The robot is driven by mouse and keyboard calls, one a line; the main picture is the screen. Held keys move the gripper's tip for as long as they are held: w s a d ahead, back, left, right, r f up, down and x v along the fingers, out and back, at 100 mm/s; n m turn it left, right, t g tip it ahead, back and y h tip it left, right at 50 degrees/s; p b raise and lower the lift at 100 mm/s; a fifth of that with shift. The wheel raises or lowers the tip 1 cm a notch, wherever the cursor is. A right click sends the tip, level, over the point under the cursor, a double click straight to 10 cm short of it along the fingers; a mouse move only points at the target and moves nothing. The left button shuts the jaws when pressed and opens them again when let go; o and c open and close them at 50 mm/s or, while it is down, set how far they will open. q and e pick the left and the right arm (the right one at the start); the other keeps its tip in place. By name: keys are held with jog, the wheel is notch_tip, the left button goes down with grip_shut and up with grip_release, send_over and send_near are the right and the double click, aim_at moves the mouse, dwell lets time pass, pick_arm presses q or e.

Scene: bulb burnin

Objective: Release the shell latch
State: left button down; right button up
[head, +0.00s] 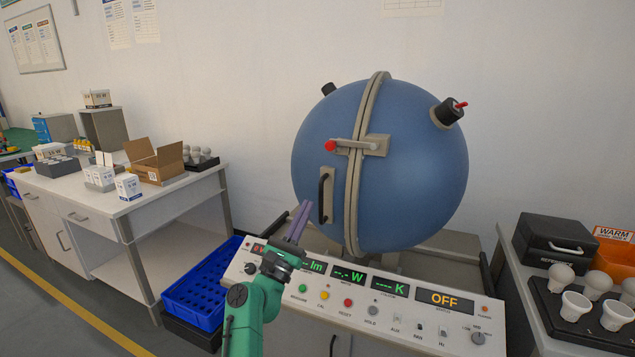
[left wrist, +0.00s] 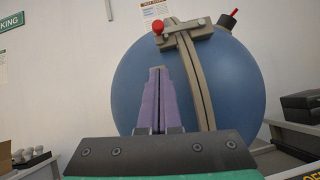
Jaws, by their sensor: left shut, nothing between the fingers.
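The shell is a large blue sphere (head: 420,165) with a grey seam band running down its front. The shell latch (head: 358,146) is a grey bar across the upper seam with a red knob at its left end. In the left wrist view the latch (left wrist: 185,32) is at the top, its red knob above my fingertips. A black door handle (head: 324,198) sits left of the seam; my fingers hide it in the left wrist view. My left gripper (head: 305,204) is shut and empty, below and left of the handle. It also shows in the left wrist view (left wrist: 158,70). My right gripper is not in view.
A control panel (head: 400,312) with buttons and displays, one reading OFF, stands below the sphere. A white bench (head: 120,195) with boxes stands left. A right-hand bench holds bulbs (head: 600,283) and a black case (head: 552,243).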

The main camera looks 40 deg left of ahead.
pick_arm(q)
jog(key=s+d+r+p+x, duration=0.1)
jog(key=r+p+x, duration=0.1)
jog(key=p+x, duration=0.5)
jog(key=x, duration=0.4)
jog(key=shift+w+r, duration=0.15)
jog(key=shift+r, duration=0.3)
jog(key=shift+w+a, duration=0.1)
jog(key=shift+a, duration=0.05)
